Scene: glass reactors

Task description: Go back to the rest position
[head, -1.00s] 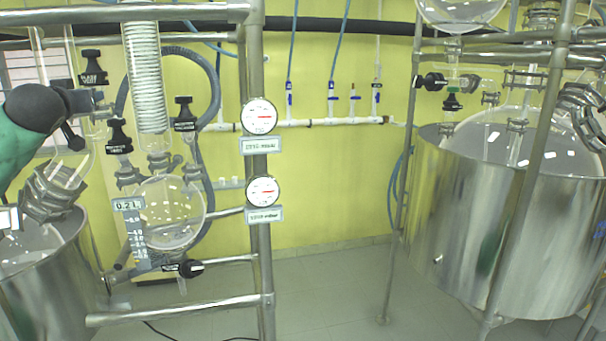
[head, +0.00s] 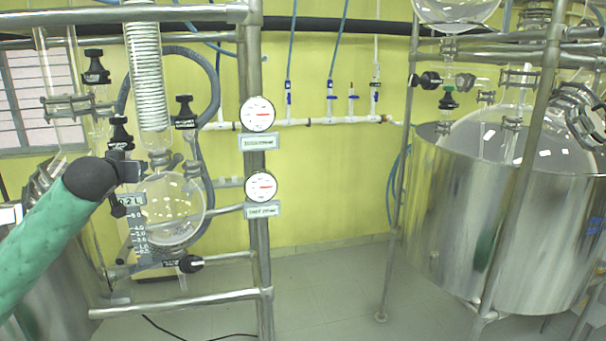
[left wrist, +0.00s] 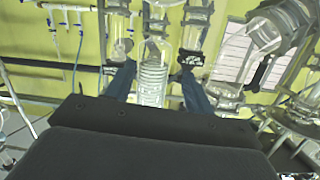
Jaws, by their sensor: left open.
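My left arm, in a green sleeve, comes in from the lower left of the head view. My left gripper (head: 128,178) is in front of the small glass receiving flask (head: 172,212), at its left edge in the picture. I cannot tell from the head view whether they touch. In the left wrist view my left gripper (left wrist: 158,88) has its two dark fingers apart, with nothing held between them. Behind the fingers stands the glass coil condenser (left wrist: 152,80). It also shows in the head view (head: 145,75). My right gripper is in neither view.
A metal frame post (head: 256,170) with two gauges stands right of the flask. Black valve handles (head: 184,112) surround the glassware. A lower rail (head: 180,306) crosses below. A large steel vessel (head: 490,220) stands at right. The floor (head: 325,285) between is clear.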

